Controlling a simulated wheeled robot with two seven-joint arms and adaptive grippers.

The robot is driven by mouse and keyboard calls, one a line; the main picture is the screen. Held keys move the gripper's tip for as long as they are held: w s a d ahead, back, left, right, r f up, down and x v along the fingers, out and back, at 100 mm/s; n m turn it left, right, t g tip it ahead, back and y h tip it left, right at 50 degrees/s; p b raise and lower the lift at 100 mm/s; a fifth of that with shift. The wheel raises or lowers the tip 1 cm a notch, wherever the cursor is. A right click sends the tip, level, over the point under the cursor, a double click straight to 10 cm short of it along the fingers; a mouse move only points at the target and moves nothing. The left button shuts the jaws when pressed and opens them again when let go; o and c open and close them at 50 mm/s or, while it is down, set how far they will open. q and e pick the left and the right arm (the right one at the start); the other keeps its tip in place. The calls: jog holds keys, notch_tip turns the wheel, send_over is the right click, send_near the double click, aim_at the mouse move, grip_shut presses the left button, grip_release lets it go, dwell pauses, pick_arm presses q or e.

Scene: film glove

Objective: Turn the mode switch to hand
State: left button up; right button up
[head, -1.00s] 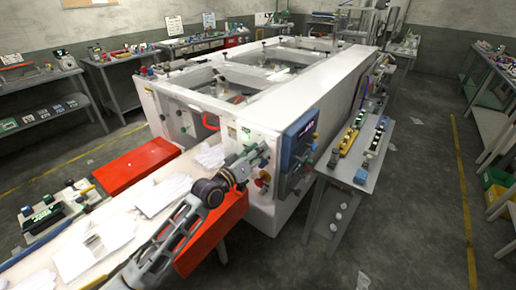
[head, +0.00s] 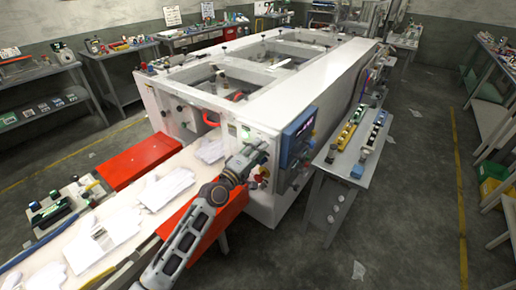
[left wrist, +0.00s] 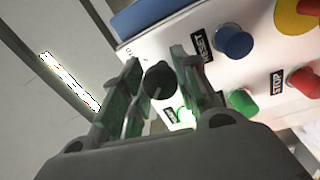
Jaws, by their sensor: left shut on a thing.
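The mode switch, a round black knob (left wrist: 158,82), sits on the white control panel (left wrist: 205,72) in the left wrist view. My left gripper (left wrist: 160,78) has one finger on each side of the knob and is shut on it. The knob's pointer and most of its label are hidden or too small to read. In the head view my left gripper (head: 258,152) is at the front panel of the white machine (head: 262,205), and the knob is hidden there. My right gripper is not in view.
A blue-framed screen (head: 298,137) is right of the gripper.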

pick_arm(q)
jog(key=shift+n, duration=0.3)
jog(key=o, duration=1)
jog(key=shift+o, duration=0.2)
jog(key=v, duration=1.2)
dwell(0.6)
